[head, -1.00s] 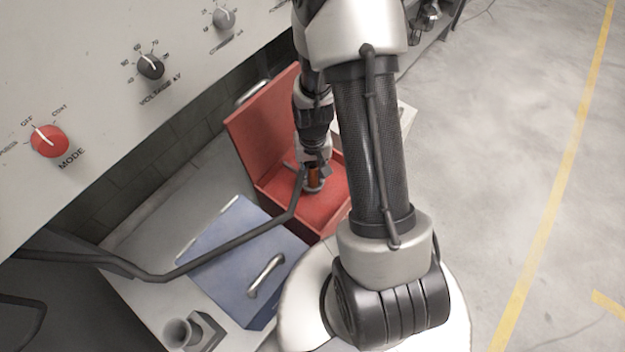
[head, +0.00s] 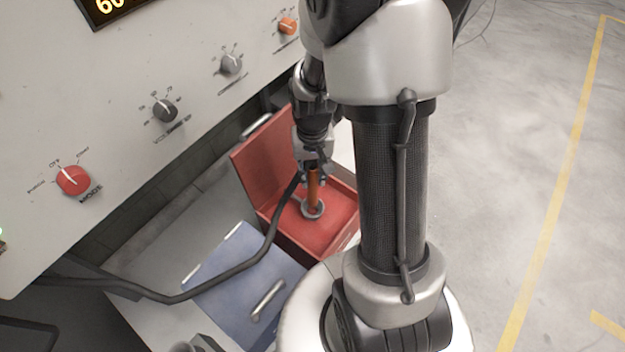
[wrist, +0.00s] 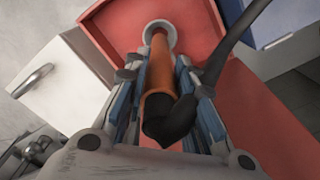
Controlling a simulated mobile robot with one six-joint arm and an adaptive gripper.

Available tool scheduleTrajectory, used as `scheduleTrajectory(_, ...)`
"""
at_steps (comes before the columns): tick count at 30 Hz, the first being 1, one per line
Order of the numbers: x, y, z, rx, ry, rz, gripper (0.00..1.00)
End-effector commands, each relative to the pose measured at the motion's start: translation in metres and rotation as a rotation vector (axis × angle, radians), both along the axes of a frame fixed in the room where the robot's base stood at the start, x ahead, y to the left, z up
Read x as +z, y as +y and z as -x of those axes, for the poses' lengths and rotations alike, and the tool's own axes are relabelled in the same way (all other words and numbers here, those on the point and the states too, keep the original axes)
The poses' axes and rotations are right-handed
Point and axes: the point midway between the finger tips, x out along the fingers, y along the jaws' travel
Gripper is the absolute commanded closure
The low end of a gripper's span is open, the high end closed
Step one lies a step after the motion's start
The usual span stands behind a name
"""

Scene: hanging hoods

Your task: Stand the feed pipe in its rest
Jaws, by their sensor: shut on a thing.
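The feed pipe is an orange tube (head: 313,190) with a pale flared ring at its lower end and a thick dark hose (head: 235,268) at its upper end. My gripper (head: 313,170) is shut on the upper part of the pipe and holds it roughly upright over the open red box. In the wrist view the orange tube (wrist: 160,68) lies between the fingers of my gripper (wrist: 163,90), with the ring beyond. I cannot tell whether the ring touches the box floor. A grey holder (head: 203,343), perhaps the rest, is cut off at the lower edge.
The red box (head: 335,232) has its lid raised at the left. A grey control panel (head: 120,120) with knobs stands at the left. The floor at right is clear.

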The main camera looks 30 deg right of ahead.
Motion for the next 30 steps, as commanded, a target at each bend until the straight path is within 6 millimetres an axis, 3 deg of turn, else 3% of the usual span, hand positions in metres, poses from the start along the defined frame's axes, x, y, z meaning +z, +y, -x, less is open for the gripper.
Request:
scheduleTrajectory(3, 0.030, 0.000, -0.001, 0.000, -0.006, 0.002, 1.00)
scheduleTrajectory(9, 0.058, 0.000, -0.001, 0.000, -0.003, 0.001, 1.00)
scheduleTrajectory(21, 0.085, 0.000, 0.000, 0.000, 0.000, 0.000, 1.00)
scheduleTrajectory(30, 0.088, 0.000, 0.000, 0.000, -0.001, 0.000, 1.00)
